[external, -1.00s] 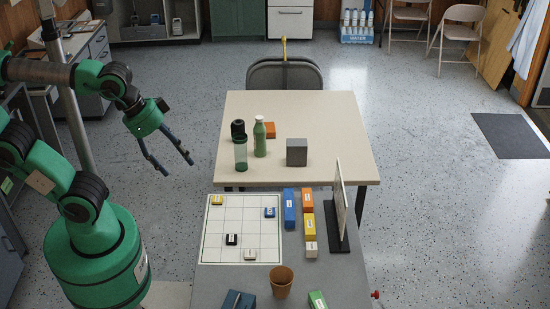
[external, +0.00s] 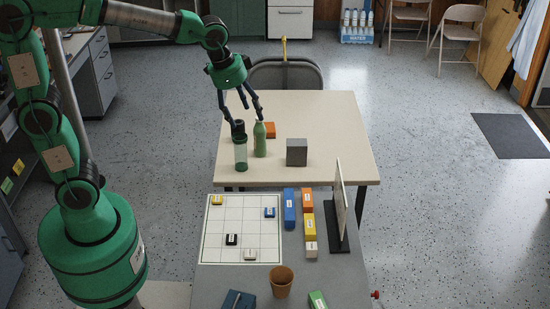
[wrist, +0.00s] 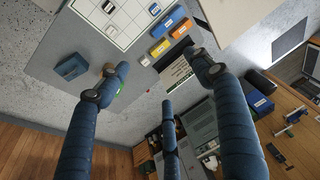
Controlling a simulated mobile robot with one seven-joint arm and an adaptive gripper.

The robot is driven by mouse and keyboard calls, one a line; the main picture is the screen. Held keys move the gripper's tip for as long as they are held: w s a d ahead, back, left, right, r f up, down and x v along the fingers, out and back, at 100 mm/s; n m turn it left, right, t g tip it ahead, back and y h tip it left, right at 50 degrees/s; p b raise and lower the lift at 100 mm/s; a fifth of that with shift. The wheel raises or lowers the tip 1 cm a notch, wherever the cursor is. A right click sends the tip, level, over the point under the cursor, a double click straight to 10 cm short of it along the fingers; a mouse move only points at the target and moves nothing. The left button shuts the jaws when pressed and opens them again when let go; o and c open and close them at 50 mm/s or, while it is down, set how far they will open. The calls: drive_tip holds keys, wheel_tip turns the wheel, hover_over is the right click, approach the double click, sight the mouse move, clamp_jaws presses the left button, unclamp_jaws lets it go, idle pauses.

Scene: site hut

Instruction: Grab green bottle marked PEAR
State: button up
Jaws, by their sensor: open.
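The nearer grey table (external: 204,285) holds a grid board (external: 222,213), blocks and a brown cup (external: 282,282).

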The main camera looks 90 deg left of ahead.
drive_tip(key=w+a+f+g+p, duration=0.1)
drive_tip(key=w+a+f, duration=0.15)
drive_tip(key=a, duration=0.45)
drive_tip(key=w+a+f+p, duration=0.1)
drive_tip(key=w+a+p, duration=0.1)
drive_tip(key=w+a, duration=0.35)
drive_tip(key=g+h+p, duration=0.1)
drive_tip(key=g+p, duration=0.1)
drive_tip(key=p, duration=0.5)
hover_over(261, 125)
drive_tip(key=a, duration=0.2)
drive_tip(key=shift+n, duration=0.4)
wheel_tip(261, 125, down, 24)
drive_tip(key=shift+w+d+r, duration=0.1)
drive_tip(key=shift+w, duration=0.05)
drive_tip(key=shift+s+a+f, duration=0.2)
drive_tip(key=shift+a+f, duration=0.1)
drive_tip(key=shift+f, duration=0.15)
drive_tip(key=shift+f, duration=0.15)
wheel_tip(261, 125, down, 8)
drive_tip(key=shift+f, duration=0.15)
